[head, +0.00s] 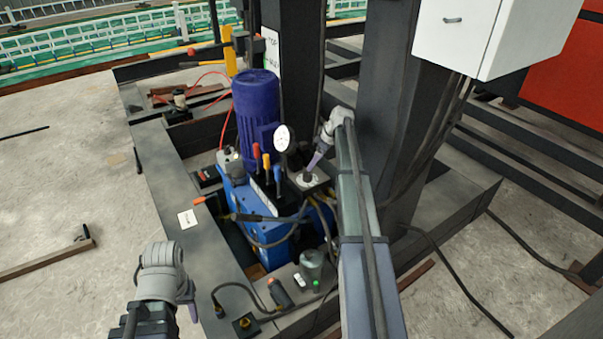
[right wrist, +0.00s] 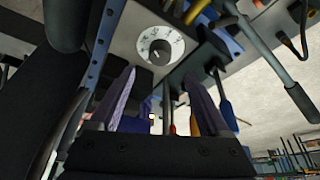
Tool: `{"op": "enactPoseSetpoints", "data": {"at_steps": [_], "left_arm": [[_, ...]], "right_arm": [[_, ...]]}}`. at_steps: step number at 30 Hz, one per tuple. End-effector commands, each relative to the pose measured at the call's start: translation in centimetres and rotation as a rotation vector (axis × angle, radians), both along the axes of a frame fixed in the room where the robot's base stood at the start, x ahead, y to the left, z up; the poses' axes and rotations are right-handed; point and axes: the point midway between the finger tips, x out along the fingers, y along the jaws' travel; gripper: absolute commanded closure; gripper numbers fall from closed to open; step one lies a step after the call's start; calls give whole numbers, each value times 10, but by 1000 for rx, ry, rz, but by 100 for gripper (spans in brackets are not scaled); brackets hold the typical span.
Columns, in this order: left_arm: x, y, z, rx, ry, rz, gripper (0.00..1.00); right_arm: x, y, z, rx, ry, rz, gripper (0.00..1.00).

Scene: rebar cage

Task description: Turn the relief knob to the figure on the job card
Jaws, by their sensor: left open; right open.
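The relief knob (right wrist: 160,50) is a black knob in a round white marked dial. In the right wrist view it sits just beyond and between the fingertips of my open right gripper (right wrist: 162,82). The figures are too small to read. In the head view my right gripper (head: 314,166) points down at the knob's pale plate (head: 316,183) on the blue power unit (head: 240,205); the knob is partly hidden. No contact is visible. A small white card (head: 188,219) lies on the grey frame, its writing illegible. My left gripper (head: 188,297) is open and empty at lower left.
A white-faced gauge (head: 283,138) and red, orange and blue levers (head: 267,168) stand close left of my right gripper. A blue motor (head: 256,110) rises behind. A dark column (head: 388,120) and white cabinet (head: 480,38) are at right. Hoses cross the unit's front.

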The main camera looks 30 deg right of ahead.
Motion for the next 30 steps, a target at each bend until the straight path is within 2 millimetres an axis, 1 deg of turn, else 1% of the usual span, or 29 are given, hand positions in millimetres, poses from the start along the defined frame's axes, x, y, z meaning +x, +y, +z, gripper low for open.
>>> {"op": "enactPoseSetpoints", "data": {"at_steps": [5,8,14,21,24,30], "left_arm": [[0,0,-4,0,0,0,50],[0,0,-11,0,0,0,50],[0,0,-32,0,0,0,50],[0,0,-62,0,0,0,50],[0,0,-70,0,0,0,50],[0,0,-73,0,0,0,50]], "right_arm": [[1,1,-4,-1,1,0,20],[3,2,-11,-1,1,0,20],[10,7,-32,-1,2,0,20],[20,13,-62,-1,2,-1,20],[24,15,-70,-2,1,-1,20],[26,17,-73,-1,2,-2,20]]}}
